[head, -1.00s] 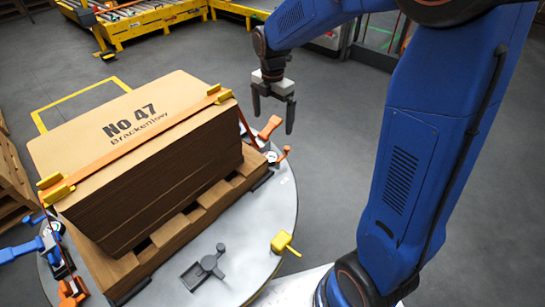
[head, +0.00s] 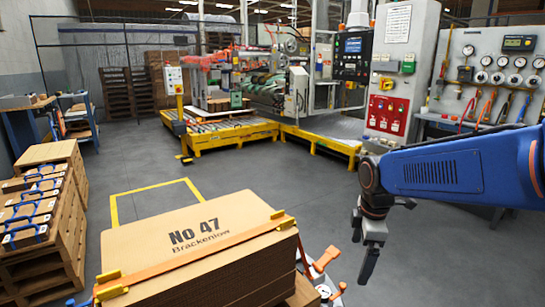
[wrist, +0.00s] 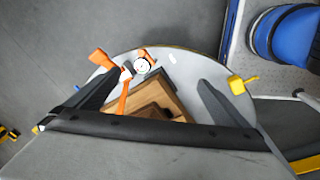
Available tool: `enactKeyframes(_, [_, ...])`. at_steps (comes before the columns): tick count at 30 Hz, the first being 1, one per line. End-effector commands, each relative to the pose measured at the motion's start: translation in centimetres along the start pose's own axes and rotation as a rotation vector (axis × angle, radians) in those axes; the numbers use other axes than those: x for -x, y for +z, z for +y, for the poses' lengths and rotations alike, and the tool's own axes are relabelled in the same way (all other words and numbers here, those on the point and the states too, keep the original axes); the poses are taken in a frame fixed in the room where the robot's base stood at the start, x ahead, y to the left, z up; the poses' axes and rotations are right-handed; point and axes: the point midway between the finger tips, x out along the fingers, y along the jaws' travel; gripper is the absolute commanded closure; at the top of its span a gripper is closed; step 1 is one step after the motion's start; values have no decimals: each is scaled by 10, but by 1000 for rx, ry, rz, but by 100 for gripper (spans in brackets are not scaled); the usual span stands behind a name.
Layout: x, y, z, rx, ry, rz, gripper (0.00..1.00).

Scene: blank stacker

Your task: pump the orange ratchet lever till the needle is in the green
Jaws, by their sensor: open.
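The orange ratchet lever (head: 322,260) stands at the right side of the strapped stack, low in the head view. In the wrist view, the lever (wrist: 101,59) lies at upper left, just beyond the left fingertip. The round white gauge (wrist: 142,66) is right beside it; it also shows at the head view's bottom edge (head: 323,291). Its needle is too small to read. My gripper (head: 363,258) hangs to the right of the lever, apart from it. In the wrist view my gripper (wrist: 160,78) is open with nothing between its fingers.
The cardboard stack (head: 215,230) carries an orange strap (head: 200,262) with yellow corner guards. A yellow-handled part (wrist: 238,85) sits at the round table's right rim in the wrist view. Pallets with blue-handled items (head: 35,205) stand at left. The floor behind the stack is clear.

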Motion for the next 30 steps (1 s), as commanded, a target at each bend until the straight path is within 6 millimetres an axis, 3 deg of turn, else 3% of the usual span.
enactKeyframes(14, [37, 44, -83, -625, 114, 58, 0])
enactKeyframes(30, [42, 79, -170, -1283, 198, 184, 0])
